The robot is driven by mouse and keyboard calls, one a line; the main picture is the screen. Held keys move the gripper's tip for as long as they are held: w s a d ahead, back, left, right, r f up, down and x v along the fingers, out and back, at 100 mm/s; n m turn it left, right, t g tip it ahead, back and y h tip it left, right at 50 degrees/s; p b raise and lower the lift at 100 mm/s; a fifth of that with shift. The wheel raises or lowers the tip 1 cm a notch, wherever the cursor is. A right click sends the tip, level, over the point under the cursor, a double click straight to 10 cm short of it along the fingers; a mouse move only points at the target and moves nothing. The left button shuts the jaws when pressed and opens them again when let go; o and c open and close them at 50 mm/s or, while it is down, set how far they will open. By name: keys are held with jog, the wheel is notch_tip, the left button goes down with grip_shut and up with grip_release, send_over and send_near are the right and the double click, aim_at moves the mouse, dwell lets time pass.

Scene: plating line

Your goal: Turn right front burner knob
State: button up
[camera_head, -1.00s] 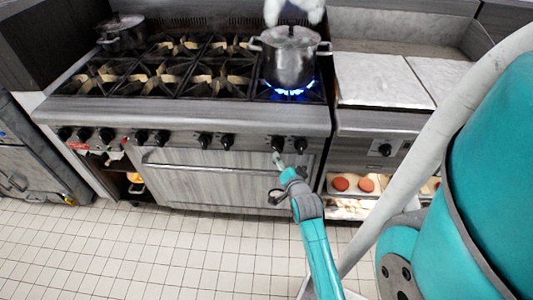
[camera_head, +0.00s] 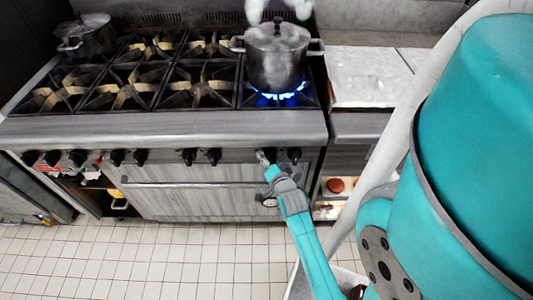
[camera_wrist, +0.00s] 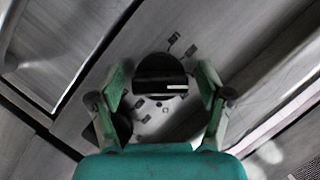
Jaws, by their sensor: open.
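The stove's front panel carries a row of black knobs. In the wrist view, one round black knob (camera_wrist: 160,72) with a pale line on it sits between the fingers of my gripper (camera_head: 265,158). The fingers are open, one on each side of this knob; I cannot tell whether they touch it. A second dark knob (camera_wrist: 122,124) is partly hidden behind the left finger. In the head view, my gripper covers the second knob from the right, and the rightmost knob (camera_head: 294,155) shows just beside it.
A lidded steel pot (camera_head: 275,58) steams over a lit blue flame (camera_head: 278,97) on the right front burner. Another pot (camera_head: 86,38) stands at the back left. The oven door (camera_head: 195,200) and its handle lie below the knobs. The tiled floor (camera_head: 180,262) in front is clear.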

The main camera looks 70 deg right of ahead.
jog(key=c, duration=1.1)
jog(key=shift+n+g, duration=0.9)
jog(key=shift+n, duration=0.3)
jog(key=shift+n+g+h, duration=0.3)
jog(key=shift+n+g, duration=0.5)
jog(key=shift+n, duration=0.4)
jog(key=n+g+h, duration=0.1)
jog(key=n+g, duration=0.1)
jog(key=n, duration=0.2)
jog(key=shift+n+g, duration=0.3)
jog(key=shift+g, duration=0.1)
